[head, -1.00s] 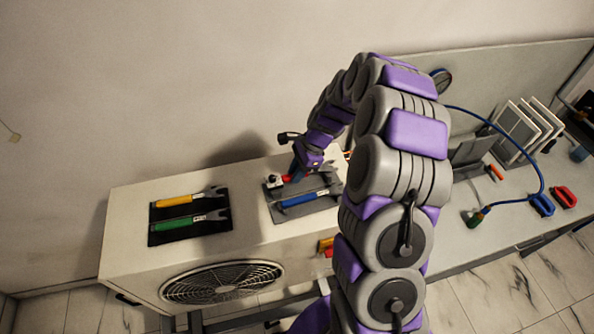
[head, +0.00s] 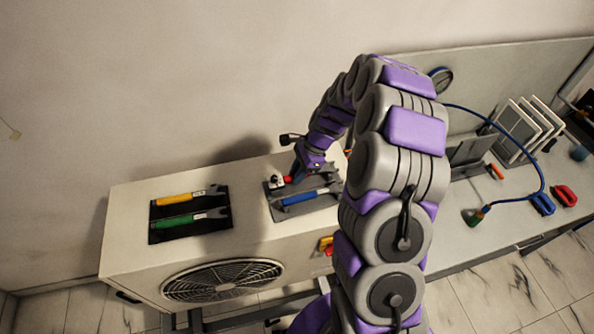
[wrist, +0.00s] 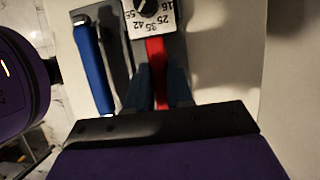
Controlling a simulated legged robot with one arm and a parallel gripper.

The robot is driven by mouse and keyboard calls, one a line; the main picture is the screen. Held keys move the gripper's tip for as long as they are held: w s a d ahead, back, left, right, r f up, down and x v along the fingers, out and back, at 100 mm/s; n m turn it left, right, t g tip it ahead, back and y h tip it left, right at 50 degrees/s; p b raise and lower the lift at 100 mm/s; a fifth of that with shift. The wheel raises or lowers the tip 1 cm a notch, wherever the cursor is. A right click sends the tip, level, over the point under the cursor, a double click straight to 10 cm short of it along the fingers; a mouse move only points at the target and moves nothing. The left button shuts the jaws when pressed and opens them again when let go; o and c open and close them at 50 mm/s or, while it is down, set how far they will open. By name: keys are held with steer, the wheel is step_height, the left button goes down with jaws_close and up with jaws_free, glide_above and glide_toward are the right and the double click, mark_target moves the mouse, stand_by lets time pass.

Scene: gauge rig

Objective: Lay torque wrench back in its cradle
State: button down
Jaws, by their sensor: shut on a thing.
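The torque wrench has a red handle (wrist: 156,62) and a white dial head (wrist: 146,16) with black numbers in the wrist view. In the head view its white head (head: 277,182) shows left of my gripper (head: 300,176). My gripper (wrist: 158,88) is shut on the red handle, a blue-grey finger on each side. The wrench is over the back part of a dark grey cradle (head: 276,212), beside a blue-handled tool (head: 302,197) that lies in it. I cannot tell whether the wrench touches the cradle. My gripper hides its rear end.
A second dark tray (head: 160,237) on the left of the white fan unit (head: 130,260) holds a yellow-handled (head: 175,199) and a green-handled tool (head: 177,221). The unit's top between the trays is clear. A bench (head: 480,240) with racks and a blue hose stands right.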

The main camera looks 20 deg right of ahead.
steer(key=c, duration=1.4)
jaws_free()
steer(key=shift+d, duration=0.25)
steer(key=shift+c, duration=0.2)
steer(key=o, duration=0.5)
steer(key=shift+d, duration=0.5)
steer(key=shift+a, duration=0.45)
steer(key=shift+d+r, duration=0.1)
steer(key=shift+r, duration=0.25)
steer(key=v, duration=1.1)
steer(key=b+v, duration=0.1)
steer(key=v, duration=0.4)
steer(key=shift+d+r, duration=0.2)
steer(key=shift+d, duration=0.2)
steer(key=shift+d, duration=0.15)
